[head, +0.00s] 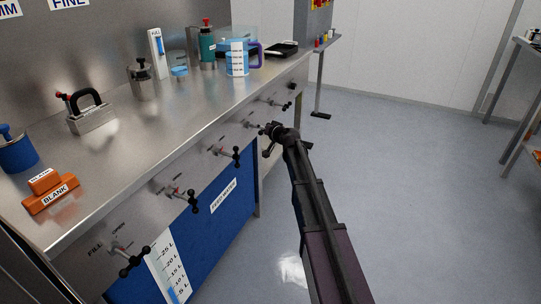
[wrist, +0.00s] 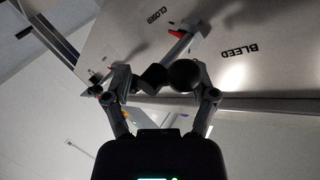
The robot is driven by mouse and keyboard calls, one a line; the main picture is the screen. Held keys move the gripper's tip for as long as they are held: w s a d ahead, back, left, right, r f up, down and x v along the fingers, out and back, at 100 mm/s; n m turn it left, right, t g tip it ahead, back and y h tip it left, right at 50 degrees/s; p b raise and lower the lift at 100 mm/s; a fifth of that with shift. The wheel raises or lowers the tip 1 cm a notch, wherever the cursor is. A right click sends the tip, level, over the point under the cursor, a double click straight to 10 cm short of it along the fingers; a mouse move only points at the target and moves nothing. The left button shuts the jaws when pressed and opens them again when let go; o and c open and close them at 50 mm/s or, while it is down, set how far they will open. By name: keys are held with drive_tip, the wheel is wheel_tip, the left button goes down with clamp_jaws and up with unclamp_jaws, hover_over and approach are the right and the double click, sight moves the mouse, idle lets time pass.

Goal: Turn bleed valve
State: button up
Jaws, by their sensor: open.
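In the wrist view, the bleed valve's handle (wrist: 184,75) shows black round knobs on a grey stem, with a small red part behind. The handle sits on a steel panel beside the printed words BLEED and CLOSED. My gripper (wrist: 160,88) is open, with one finger on each side of the knobs. I cannot tell whether either finger touches them. In the head view, my gripper (head: 277,140) is at the bench's front panel and largely hides the valve there.
More black-knobbed valve handles stick out of the front panel, such as the nearest one (head: 132,262) and another (head: 230,154). The steel bench top (head: 150,120) holds an orange BLANK block (head: 50,200) and several vessels. The floor (head: 420,200) to the right is clear.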

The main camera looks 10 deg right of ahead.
drive_tip(key=shift+f+n+t+b, duration=0.15)
drive_tip(key=shift+n+t+b, duration=0.45)
drive_tip(key=shift+n+b, duration=0.15)
drive_tip(key=shift+n+t+b, duration=0.9)
drive_tip(key=shift+n+b, duration=0.15)
drive_tip(key=shift+b, duration=0.45)
drive_tip(key=v, duration=1.4)
drive_tip(key=s+a+r+n+g+y+p, duration=0.1)
drive_tip(key=s+a+r+n+g+p, duration=0.1)
drive_tip(key=s+g+p, duration=0.4)
drive_tip(key=s+a+r+n+g+y+p, duration=0.1)
drive_tip(key=s+a+r+g+p, duration=0.3)
drive_tip(key=p, duration=1)
drive_tip(key=s+r+n+g, duration=0.1)
drive_tip(key=s+g, duration=0.1)
drive_tip(key=s, duration=0.1)
drive_tip(key=shift+s+a+r+n+g, duration=0.2)
drive_tip(key=shift+s+n+g, duration=0.1)
